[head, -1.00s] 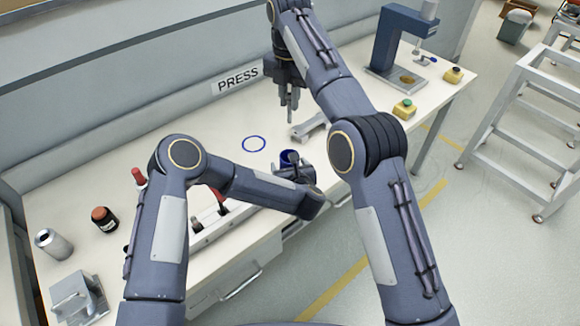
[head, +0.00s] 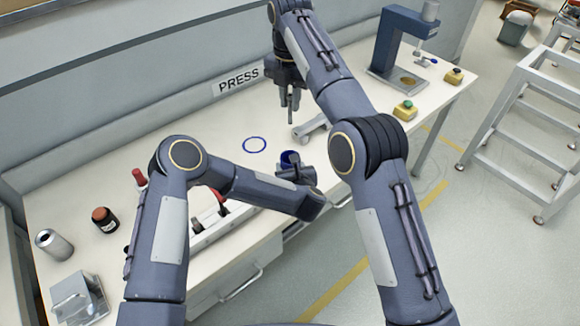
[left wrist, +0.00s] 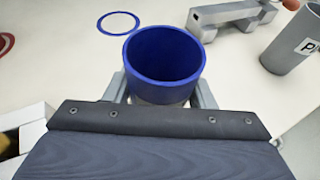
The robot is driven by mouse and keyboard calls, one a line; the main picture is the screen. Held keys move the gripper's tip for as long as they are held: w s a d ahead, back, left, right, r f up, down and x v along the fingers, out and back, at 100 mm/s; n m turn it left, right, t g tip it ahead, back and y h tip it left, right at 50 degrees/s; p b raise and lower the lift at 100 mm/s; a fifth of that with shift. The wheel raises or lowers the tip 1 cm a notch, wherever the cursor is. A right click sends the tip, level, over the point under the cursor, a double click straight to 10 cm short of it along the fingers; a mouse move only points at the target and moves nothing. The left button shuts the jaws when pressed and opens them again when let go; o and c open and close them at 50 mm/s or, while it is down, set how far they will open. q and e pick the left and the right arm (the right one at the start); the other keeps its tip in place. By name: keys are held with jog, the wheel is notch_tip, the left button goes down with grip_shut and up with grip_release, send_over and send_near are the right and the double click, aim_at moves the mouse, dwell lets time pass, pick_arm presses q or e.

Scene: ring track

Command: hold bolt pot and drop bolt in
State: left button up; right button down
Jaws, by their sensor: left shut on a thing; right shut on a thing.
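The bolt pot is a blue round cup (head: 289,158), gripped by my left gripper (head: 290,170) just above the front part of the bench. In the left wrist view the pot (left wrist: 165,52) is upright between the two fingers, and its visible inside looks empty. My right gripper (head: 289,100) points down above the bench, behind and higher than the pot. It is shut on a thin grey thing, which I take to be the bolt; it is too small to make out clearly.
A blue ring mark (head: 254,145) lies on the bare bench top left of the pot. A grey metal block (head: 311,128) stands right of it. A grey cup marked P (left wrist: 291,42) shows in the left wrist view. A blue press (head: 398,50) stands at the far right.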

jog(key=shift+f, duration=0.1)
dwell(0.3)
notch_tip(320, 180, down, 13)
dwell(1.4)
jog(key=c, duration=1.2)
grip_release()
jog(key=shift+c, duration=0.2)
jog(key=shift+r, duration=0.2)
notch_tip(320, 180, up, 12)
jog(key=shift+f, duration=0.1)
